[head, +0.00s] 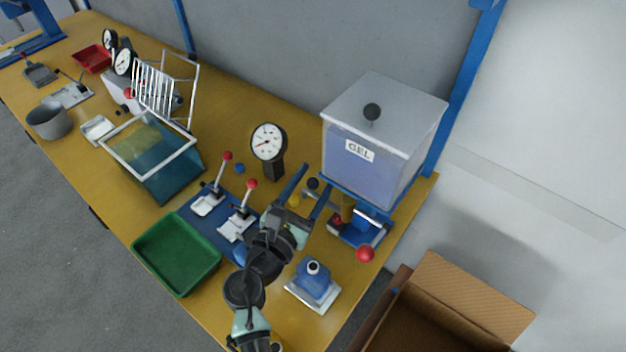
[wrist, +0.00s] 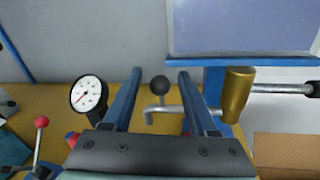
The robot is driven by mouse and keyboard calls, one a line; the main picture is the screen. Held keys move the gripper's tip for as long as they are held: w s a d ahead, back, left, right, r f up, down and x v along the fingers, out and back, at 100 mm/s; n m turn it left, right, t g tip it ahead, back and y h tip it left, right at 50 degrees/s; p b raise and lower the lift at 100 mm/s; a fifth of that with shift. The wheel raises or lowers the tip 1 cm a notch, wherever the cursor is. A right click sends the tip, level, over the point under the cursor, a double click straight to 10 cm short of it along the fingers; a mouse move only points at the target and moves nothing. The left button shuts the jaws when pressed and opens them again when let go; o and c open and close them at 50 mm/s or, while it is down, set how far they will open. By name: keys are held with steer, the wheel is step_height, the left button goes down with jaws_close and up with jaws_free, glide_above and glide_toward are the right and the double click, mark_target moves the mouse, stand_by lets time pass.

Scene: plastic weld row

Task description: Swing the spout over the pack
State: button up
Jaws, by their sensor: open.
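The gel dispenser (head: 384,130) is a clear box labelled GEL on a blue stand. Under it sits a brass spout (head: 347,208), also in the wrist view (wrist: 237,95), just outside my right finger. A thin bent metal rod runs left from it to a black knob (wrist: 160,85), which also shows in the head view (head: 313,184). My gripper (head: 319,176) is open, its blue fingers either side of the knob in the wrist view (wrist: 160,71). I cannot tell whether they touch it. A blue pack (head: 314,282) with a round white-rimmed neck sits on a pale plate nearer the front, away from the spout.
A dial gauge (head: 268,142) stands left of my gripper. A red-ball lever (head: 365,254) sticks out from the dispenser's foot. Two red-knobbed clamps (head: 237,222) and a green tray (head: 177,250) lie left. An open carton (head: 470,300) is beyond the table's right edge.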

jaws_close()
stand_by(1.4)
